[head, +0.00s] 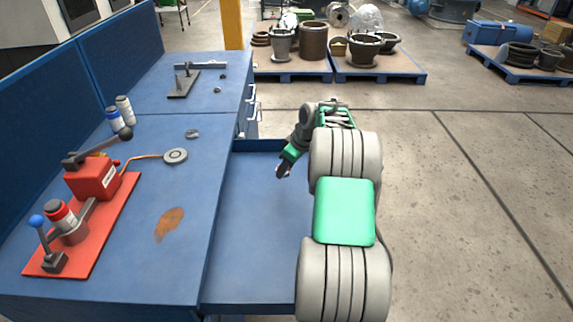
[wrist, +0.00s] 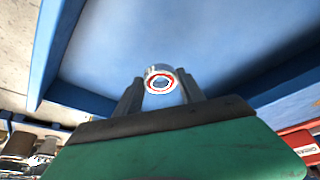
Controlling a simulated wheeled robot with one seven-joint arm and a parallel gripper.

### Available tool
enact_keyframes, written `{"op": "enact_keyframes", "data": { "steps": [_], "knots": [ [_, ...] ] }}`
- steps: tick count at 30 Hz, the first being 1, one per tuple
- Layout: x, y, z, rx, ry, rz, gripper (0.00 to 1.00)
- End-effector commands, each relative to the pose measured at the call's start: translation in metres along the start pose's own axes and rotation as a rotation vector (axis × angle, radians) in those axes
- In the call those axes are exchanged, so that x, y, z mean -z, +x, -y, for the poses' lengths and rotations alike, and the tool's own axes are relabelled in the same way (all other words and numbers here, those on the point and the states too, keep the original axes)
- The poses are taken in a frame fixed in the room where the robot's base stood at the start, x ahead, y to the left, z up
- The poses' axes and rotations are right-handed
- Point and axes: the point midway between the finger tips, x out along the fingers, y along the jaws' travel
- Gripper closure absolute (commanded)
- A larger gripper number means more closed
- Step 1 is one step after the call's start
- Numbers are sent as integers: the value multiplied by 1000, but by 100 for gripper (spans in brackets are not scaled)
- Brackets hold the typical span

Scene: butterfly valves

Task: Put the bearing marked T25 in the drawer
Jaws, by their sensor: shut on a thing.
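My gripper (head: 283,171) is over the open drawer (head: 258,235), which is pulled out from the blue workbench. In the wrist view my gripper (wrist: 161,92) is shut on a small metal bearing (wrist: 159,80) with a red and white ring on its face. The bearing is held between the two dark fingertips, with the drawer's blue floor (wrist: 205,40) behind it. No T25 mark can be read on it. The drawer floor looks bare where it shows; my arm hides part of its right side.
On the bench top (head: 165,270) are a red tool (head: 93,178) on a red plate, a grey disc (head: 176,156), small metal rings (head: 192,133), two small bottles (head: 125,109) and a rusty stain. The drawer walls (wrist: 52,50) rise around the gripper. Open floor lies to the right.

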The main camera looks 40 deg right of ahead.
Motion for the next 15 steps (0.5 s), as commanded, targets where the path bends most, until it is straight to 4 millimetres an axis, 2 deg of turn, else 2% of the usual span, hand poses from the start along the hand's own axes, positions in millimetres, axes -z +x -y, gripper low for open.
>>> {"op": "enact_keyframes", "data": {
  "steps": [1,15],
  "knots": [
    [-4,11,0,0,0,0,100],
    [-28,69,0,-1,0,0,100]
  ]
}}
